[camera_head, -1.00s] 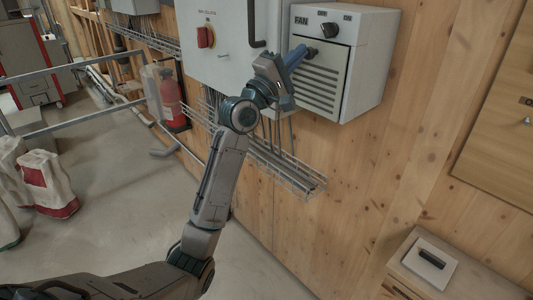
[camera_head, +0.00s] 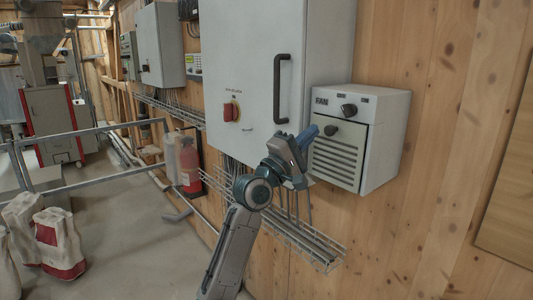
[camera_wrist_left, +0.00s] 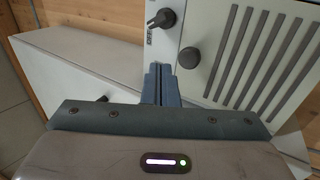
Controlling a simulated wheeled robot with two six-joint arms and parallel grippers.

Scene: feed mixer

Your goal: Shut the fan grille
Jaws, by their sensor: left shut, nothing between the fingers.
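The fan box (camera_head: 385,147) is a white housing on the wooden wall, marked FAN, with a black switch knob (camera_head: 348,110) on its top strip. Its slatted grille (camera_head: 338,165) is the front panel, with a dark round knob (camera_head: 331,130) at its upper left. The panel lies at or very near the box front; I cannot tell whether a small gap is left. My left gripper (camera_head: 312,132) is shut and empty, just left of the grille knob. In the left wrist view its blue fingers (camera_wrist_left: 160,84) are beside the grille knob (camera_wrist_left: 189,57), with contact unclear. My right gripper is out of view.
A large grey cabinet (camera_head: 255,65) with a black handle (camera_head: 281,88) and red switch (camera_head: 231,112) stands left of the fan box. A wire cable tray (camera_head: 315,245) runs below. A red extinguisher (camera_head: 189,165) and metal railings are farther left. The wall to the right is mostly clear.

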